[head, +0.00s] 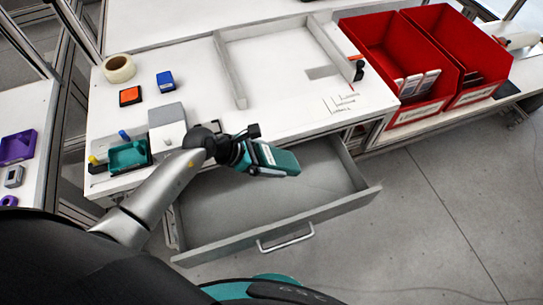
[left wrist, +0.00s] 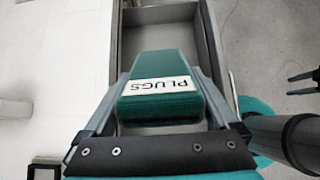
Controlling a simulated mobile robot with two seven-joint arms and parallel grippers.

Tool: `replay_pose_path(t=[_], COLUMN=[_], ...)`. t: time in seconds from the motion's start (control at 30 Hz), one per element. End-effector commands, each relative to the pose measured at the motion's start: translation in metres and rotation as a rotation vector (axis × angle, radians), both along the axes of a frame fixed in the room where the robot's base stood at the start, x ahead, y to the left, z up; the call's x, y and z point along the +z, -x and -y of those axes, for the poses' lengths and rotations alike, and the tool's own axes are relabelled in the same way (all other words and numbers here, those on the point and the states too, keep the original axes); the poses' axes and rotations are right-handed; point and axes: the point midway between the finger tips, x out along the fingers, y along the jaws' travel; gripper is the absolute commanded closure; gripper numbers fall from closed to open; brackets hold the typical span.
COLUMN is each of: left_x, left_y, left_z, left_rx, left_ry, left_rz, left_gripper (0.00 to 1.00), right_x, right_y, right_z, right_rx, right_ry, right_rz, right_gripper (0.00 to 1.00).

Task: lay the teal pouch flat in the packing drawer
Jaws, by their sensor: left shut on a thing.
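The teal pouch (head: 277,160) is held above the open packing drawer (head: 320,205) in the head view. In the left wrist view the pouch (left wrist: 165,68) has a white label reading "PLUGS" and sits between the two fingers. My left gripper (head: 268,160) is shut on the pouch; the left wrist view shows its fingers (left wrist: 165,95) on either side of it. The drawer is grey, pulled out under the bench, and its visible floor is bare. In the left wrist view the drawer (left wrist: 207,40) lies beyond and below the pouch.
The white bench top (head: 200,90) holds a tape roll (head: 118,68), an orange box (head: 130,95), a blue box (head: 165,80) and a teal tray (head: 128,155). Two red bins (head: 400,60) stand at the right. The drawer handle (head: 286,240) faces the open floor.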

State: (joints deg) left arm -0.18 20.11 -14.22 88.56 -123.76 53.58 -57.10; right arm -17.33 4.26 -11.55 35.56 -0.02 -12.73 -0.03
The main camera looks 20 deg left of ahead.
Motion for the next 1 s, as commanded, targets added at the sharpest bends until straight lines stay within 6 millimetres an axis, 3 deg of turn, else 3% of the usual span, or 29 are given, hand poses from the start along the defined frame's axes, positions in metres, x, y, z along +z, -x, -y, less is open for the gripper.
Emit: replay_pose_path(t=[0.2,1.0], left_x=[0.002,-0.079], left_y=[0.0,0.0], left_z=[-0.001,0.0], left_rx=[-0.005,-0.004], left_ry=[0.0,0.001], left_rz=[0.001,0.001], left_gripper=[0.65,0.65], right_x=[0.002,-0.069], right_y=[-0.001,-0.002], right_z=[0.001,0.005], right_rx=[0.0,-0.001], right_ry=[0.001,0.006], right_rz=[0.002,0.004], right_gripper=[0.5,0.5])
